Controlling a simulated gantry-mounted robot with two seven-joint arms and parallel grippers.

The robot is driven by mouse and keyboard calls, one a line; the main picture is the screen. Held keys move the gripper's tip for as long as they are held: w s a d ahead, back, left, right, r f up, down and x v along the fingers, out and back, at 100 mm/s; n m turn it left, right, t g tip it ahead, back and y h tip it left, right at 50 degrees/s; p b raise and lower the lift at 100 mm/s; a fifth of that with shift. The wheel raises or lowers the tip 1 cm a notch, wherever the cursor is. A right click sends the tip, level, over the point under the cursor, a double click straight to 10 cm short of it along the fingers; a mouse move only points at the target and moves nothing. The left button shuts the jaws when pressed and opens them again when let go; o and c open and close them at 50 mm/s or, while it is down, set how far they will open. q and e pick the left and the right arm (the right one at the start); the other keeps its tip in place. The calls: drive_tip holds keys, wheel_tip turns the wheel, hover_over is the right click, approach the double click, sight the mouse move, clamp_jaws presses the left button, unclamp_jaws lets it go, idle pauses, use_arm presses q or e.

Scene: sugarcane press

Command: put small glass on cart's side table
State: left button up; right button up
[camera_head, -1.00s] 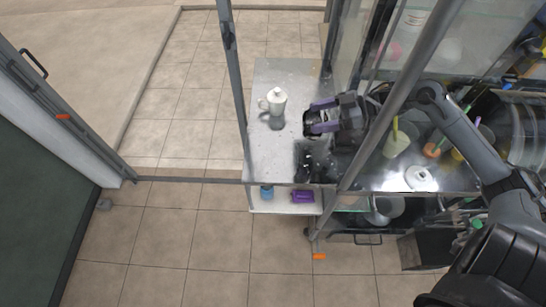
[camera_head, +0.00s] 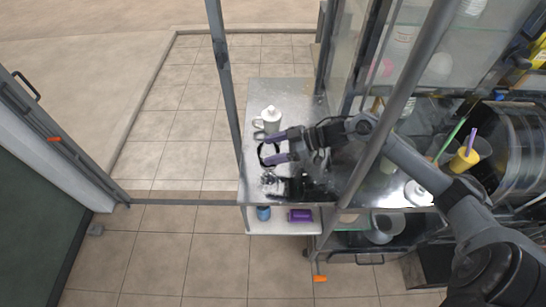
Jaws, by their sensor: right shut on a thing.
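The cart's side table (camera_head: 302,97) is a grey metal top left of the main cart, behind a thin post. My right gripper (camera_head: 276,147) is over it, with purple-tipped fingers pointing left. A dark, ring-like outline shows between the fingers; I take it for the rim of the small glass (camera_head: 262,155), clear and hard to make out. The gripper is shut on it. Whether its base touches the table I cannot tell. My left gripper is not in view.
A white lidded mug (camera_head: 271,118) stands just behind the gripper's fingers. Dark items (camera_head: 300,187) lie at the table's front. A lower shelf holds a blue cup (camera_head: 263,213) and a purple box (camera_head: 300,216). A yellow cup (camera_head: 463,160) stands right. The table's back is clear.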

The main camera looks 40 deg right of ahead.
drive_tip(key=shift+f, duration=2.05)
drive_tip(key=shift+f, duration=0.1)
drive_tip(key=o, duration=1.1)
drive_tip(key=shift+v, duration=3.7)
